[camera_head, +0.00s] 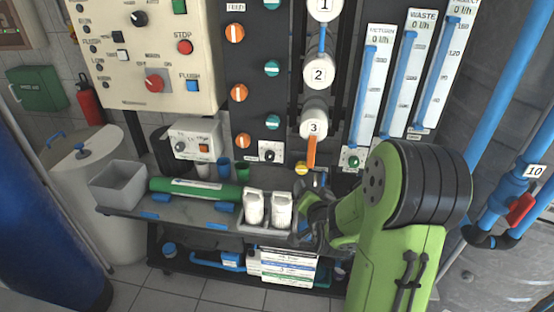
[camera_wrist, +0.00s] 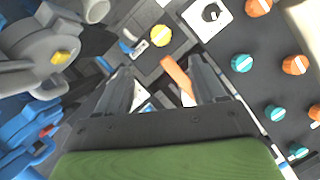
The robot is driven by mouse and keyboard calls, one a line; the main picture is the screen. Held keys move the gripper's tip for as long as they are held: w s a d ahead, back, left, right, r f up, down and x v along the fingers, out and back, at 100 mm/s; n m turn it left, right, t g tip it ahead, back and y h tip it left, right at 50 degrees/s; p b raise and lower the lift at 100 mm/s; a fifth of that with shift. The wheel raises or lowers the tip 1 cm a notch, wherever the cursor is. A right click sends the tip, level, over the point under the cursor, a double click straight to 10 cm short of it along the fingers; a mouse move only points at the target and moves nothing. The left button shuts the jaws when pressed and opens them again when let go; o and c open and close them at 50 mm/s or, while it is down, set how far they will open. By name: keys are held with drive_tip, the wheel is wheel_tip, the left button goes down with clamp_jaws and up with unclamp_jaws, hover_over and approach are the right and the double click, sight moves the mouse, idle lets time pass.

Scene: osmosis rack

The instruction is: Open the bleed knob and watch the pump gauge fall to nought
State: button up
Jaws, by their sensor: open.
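My gripper (camera_wrist: 160,78) is open in the wrist view, with nothing held. In the head view it (camera_head: 312,190) is below the filter column, partly hidden by my arm. An orange lever (camera_wrist: 177,76) shows between the fingers; I cannot tell its depth. The lever (camera_head: 311,152) hangs under filter housing 3. A round yellow knob (camera_head: 301,168) sits just below and left of it, and beyond the fingers in the wrist view (camera_wrist: 160,36). A black knob on a white plate (camera_head: 270,153) is to its left. I cannot tell which is the bleed knob. No pump gauge is readable.
The bench holds a green cylinder (camera_head: 195,189), white bottles (camera_head: 254,207) and a grey bin (camera_head: 117,184). Flow tubes (camera_head: 371,85) stand right of the filters. In the wrist view a grey housing with a yellow cap (camera_wrist: 62,57) and blue pipes (camera_wrist: 22,140) are at left.

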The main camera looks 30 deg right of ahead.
sight(302, 170)
drive_tip(key=x, duration=1)
drive_tip(key=b+x, duration=0.1)
drive_tip(key=x, duration=0.5)
drive_tip(key=shift+d+r, duration=0.2)
drive_tip(key=shift+r, duration=0.05)
